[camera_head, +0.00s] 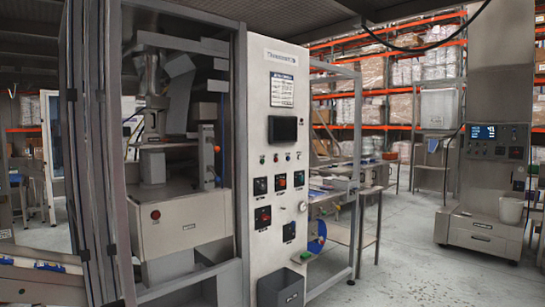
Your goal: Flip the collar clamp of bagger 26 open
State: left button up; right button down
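A tall grey bagging machine (186,216) stands at centre left with an open frame front. Inside it a metal cylinder (151,80) rises above a flat plate, with angled metal sheets (180,92) beside it. A small orange-tipped part (216,149) sits at the right of the plate; I cannot tell whether it is the collar clamp or how it is set. The machine's number is too small to read. Neither of my grippers is in view.
A light control panel (284,150) with a dark screen and several switches forms the machine's right side. A grey bin (281,287) hangs at its foot. Metal tables (340,230) stand behind. Another machine (484,190) is at right. The floor (395,270) between is clear.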

aim_at(217, 149)
jog(key=i+z, duration=0.1)
jog(key=i, duration=2.95)
jog(key=i+l+u, duration=0.1)
jog(key=u, duration=0.15)
jog(key=i, duration=0.1)
